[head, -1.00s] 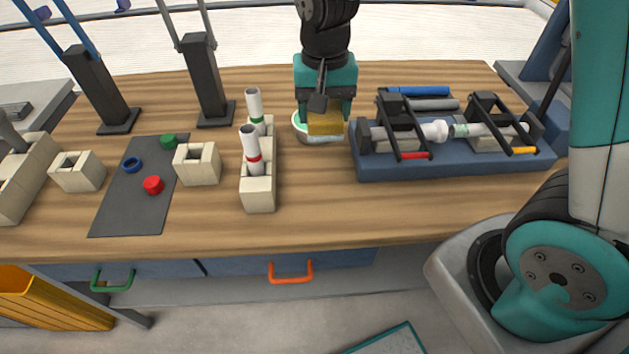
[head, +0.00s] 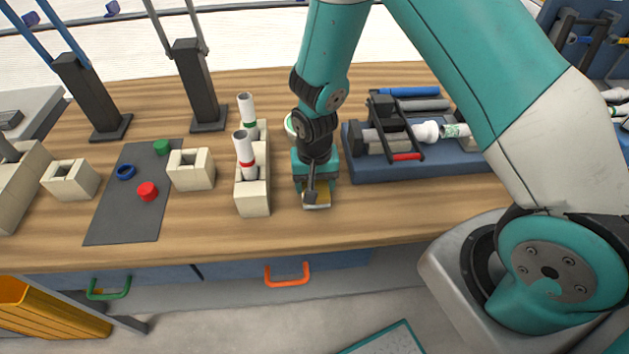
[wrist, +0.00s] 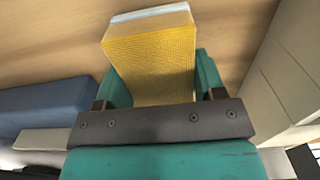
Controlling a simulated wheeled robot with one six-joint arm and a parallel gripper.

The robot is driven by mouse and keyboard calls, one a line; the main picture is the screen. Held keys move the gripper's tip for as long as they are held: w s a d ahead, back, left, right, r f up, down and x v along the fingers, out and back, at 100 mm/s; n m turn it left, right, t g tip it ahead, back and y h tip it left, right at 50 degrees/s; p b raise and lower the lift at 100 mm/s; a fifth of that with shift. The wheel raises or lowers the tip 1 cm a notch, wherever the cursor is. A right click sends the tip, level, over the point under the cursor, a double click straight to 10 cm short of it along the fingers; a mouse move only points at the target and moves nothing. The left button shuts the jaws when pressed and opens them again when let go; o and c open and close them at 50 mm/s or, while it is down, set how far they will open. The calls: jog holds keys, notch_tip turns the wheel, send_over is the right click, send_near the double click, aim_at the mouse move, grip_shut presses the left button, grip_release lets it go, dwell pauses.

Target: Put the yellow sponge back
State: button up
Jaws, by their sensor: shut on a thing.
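My gripper (head: 316,198) is shut on the yellow sponge (head: 323,188) near the front of the wooden table, right of the pale block holder. In the wrist view the sponge (wrist: 152,64) sits between the teal fingers, with a pale layer along its far edge. The wood lies beyond it; I cannot tell whether the sponge touches it. A round pale green-rimmed dish (head: 291,127) stands behind my gripper, mostly hidden by my arm.
A pale holder (head: 254,198) with two upright white pipes stands left of my gripper. A blue fixture (head: 375,168) with clamps and pipes lies to the right. A dark mat (head: 120,215) with coloured rings and caps is further left. Table front right is clear.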

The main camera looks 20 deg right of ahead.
jog(key=shift+f, duration=0.25)
jog(key=o, duration=0.9)
jog(key=shift+c, duration=0.2)
notch_tip(320, 180, up, 12)
jog(key=b, duration=0.1)
jog(key=s+a+r+n+y, duration=0.2)
jog(key=s+r+n, duration=0.3)
jog(key=s+r, duration=0.4)
jog(key=s+a+r+n+y, duration=0.2)
jog(key=s+r+n, duration=0.3)
jog(key=s+r, duration=0.3)
jog(key=shift+s+a+r+n, duration=0.35)
jog(key=shift+s+r+n, duration=0.05)
jog(key=shift+s, duration=0.6)
